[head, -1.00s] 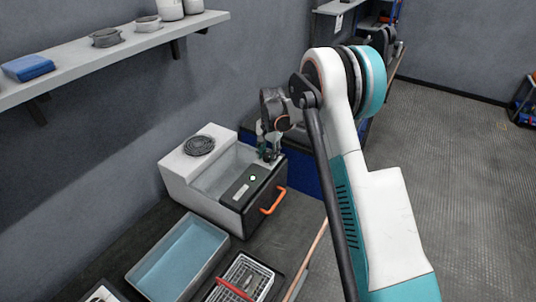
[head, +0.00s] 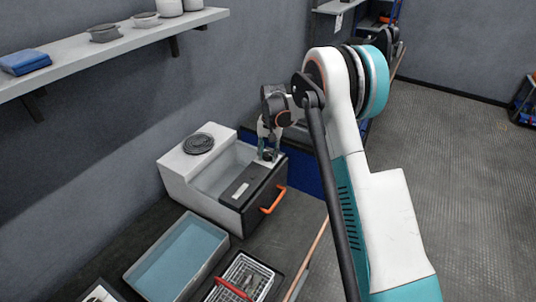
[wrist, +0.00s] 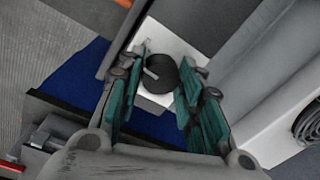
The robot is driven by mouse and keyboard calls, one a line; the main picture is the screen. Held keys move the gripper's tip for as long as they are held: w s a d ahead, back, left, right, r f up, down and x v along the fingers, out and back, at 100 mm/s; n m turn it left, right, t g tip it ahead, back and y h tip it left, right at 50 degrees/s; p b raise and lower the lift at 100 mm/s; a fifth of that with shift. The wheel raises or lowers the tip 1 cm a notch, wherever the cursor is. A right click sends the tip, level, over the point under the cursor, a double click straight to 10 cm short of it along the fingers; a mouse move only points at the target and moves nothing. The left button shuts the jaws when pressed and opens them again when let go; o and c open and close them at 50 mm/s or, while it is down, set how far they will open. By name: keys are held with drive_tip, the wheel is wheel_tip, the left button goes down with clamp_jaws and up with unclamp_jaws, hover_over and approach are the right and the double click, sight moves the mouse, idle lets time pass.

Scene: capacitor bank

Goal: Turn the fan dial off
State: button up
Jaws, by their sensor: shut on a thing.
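The fan dial (wrist: 162,74) is a dark round knob with a pale mark on its left part, on a white panel. It sits between the green pads of my gripper (head: 268,153), which is shut on it. In the head view the gripper points down at the back right corner of the grey-white fan unit (head: 172,180) and hides the dial. The unit carries a round dark fan grille (head: 199,144) and a dark panel (head: 243,182) on which no green light shows.
An orange handle (head: 273,201) juts from the unit's front right side. A blue-lined tray (head: 150,266) and a wire basket (head: 262,268) stand in front. A wall shelf (head: 110,45) hangs above left. A blue surface (wrist: 70,75) lies beside the dial panel.

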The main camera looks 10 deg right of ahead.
sight(270, 153)
drive_tip(key=n+b, duration=0.1)
drive_tip(key=n, duration=0.6)
drive_tip(key=shift+g, duration=0.3)
drive_tip(key=shift+w, duration=0.1)
idle(0.3)
drive_tip(key=o, duration=1.1)
drive_tip(key=shift+d, duration=0.1)
drive_tip(key=shift+c, duration=0.2)
drive_tip(key=shift+r, duration=0.15)
wheel_tip(270, 153, up, 12)
drive_tip(key=shift+d, duration=0.35)
